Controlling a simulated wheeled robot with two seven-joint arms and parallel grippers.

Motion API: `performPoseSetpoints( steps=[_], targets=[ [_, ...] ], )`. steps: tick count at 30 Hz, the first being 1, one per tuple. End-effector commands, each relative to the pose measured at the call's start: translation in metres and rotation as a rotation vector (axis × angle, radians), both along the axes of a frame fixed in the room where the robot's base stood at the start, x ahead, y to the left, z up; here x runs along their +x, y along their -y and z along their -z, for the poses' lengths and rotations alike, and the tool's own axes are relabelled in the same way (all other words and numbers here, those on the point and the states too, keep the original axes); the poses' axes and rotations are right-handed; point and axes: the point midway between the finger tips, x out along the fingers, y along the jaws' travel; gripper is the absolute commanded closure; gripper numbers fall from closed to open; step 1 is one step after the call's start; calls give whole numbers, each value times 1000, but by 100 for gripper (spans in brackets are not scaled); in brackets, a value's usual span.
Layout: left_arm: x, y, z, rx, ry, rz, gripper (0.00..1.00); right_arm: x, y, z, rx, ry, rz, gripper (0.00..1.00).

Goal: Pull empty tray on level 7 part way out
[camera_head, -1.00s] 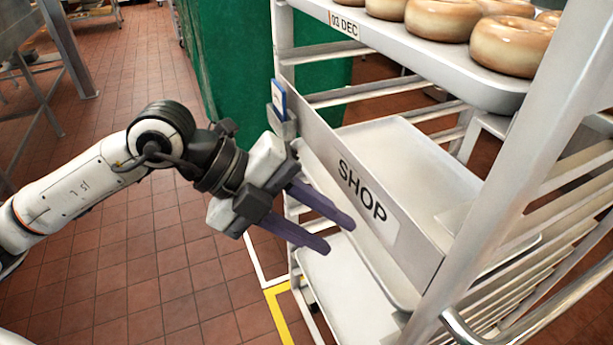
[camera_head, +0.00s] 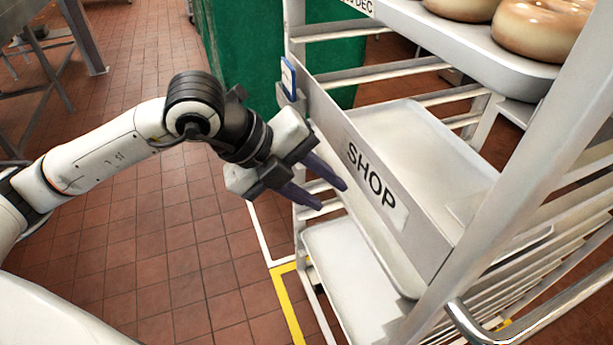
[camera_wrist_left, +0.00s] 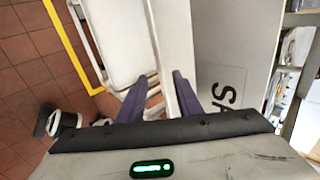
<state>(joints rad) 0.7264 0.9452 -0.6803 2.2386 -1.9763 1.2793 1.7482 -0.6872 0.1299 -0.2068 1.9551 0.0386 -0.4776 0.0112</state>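An empty pale tray (camera_head: 415,135) sits in the rack behind a board lettered SHOP (camera_head: 372,178). Its pale front edge shows below the board. My left gripper (camera_head: 333,197) is open, with two purple fingers pointing at the front of the rack, at the board's lower left. In the left wrist view the fingers of my gripper (camera_wrist_left: 160,97) lie apart, with a white strip (camera_wrist_left: 172,45), seemingly the tray's edge, reaching between them. The lettered board (camera_wrist_left: 228,60) is to its right. I cannot tell whether the fingers touch the strip. My right gripper is not in view.
A tray above carries glazed rings (camera_head: 545,30). Another empty pale tray (camera_head: 350,275) sits lower in the rack. A rack upright (camera_head: 500,190) and a metal handle (camera_head: 530,325) stand at right. A green bin (camera_head: 240,60) is behind. Tiled floor at left is open.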

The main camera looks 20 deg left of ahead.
Motion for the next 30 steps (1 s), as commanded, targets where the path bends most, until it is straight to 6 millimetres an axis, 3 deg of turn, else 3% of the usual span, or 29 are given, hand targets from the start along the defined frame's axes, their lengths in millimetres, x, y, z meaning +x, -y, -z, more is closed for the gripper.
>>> performPoseSetpoints(
  steps=[9, 22, 23, 28, 30],
  targets=[
    [20, 23, 37, -1, -3, 0, 68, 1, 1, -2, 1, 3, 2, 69],
    [24, 27, 45, 1, -1, 0, 68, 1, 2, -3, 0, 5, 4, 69],
    [24, 27, 44, 1, -1, 0, 70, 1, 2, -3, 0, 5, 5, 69],
    [24, 27, 44, 1, -1, 0, 98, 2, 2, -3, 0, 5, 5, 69],
    [24, 27, 44, 1, -1, 0, 100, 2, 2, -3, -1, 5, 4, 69]
  ],
)
